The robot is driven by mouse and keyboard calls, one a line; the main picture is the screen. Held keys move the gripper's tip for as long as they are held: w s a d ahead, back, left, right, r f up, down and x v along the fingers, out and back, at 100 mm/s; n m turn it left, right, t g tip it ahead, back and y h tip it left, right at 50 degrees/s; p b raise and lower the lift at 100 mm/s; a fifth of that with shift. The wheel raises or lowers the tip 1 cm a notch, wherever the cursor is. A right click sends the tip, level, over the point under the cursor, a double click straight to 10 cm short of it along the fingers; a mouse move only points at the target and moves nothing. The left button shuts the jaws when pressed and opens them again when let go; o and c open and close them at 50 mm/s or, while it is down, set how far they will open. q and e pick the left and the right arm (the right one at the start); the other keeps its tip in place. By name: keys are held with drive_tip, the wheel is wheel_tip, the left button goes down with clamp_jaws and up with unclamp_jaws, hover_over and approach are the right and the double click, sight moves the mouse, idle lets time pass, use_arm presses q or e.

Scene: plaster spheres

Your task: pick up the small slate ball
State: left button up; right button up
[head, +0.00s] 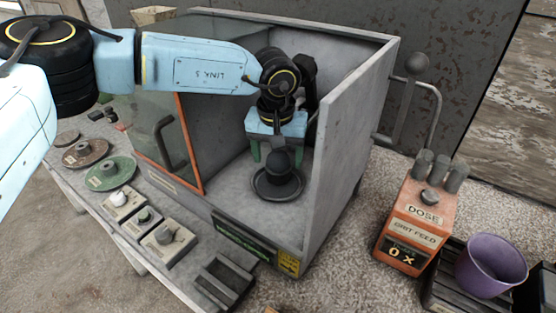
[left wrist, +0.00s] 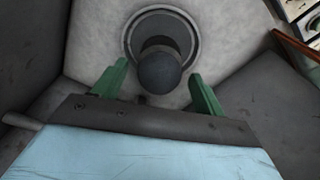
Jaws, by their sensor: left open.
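A small slate ball (head: 278,162) sits on a dark round dish (head: 278,187) inside the grey open-fronted box. In the left wrist view the same ball (left wrist: 160,71) shows above the dish's ring-shaped rim (left wrist: 133,34). My left gripper (head: 268,152) reaches into the box, behind the ball as the head view shows it. Its two green fingers (left wrist: 155,76) are apart, one toward each side of the ball. Whether the fingertips touch the ball cannot be told. My right gripper is not in view.
The box's right wall (head: 350,130) stands close beside my left gripper, and an orange-edged glass panel (head: 160,135) is at the left. An orange feed device (head: 415,220) and a purple cup (head: 490,266) stand outside at the right. Small knobs and discs line the left front.

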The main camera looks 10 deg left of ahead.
use_arm(q)
drive_tip(key=c, duration=1.1)
drive_tip(key=shift+c, duration=0.3)
drive_tip(key=shift+r, duration=0.15)
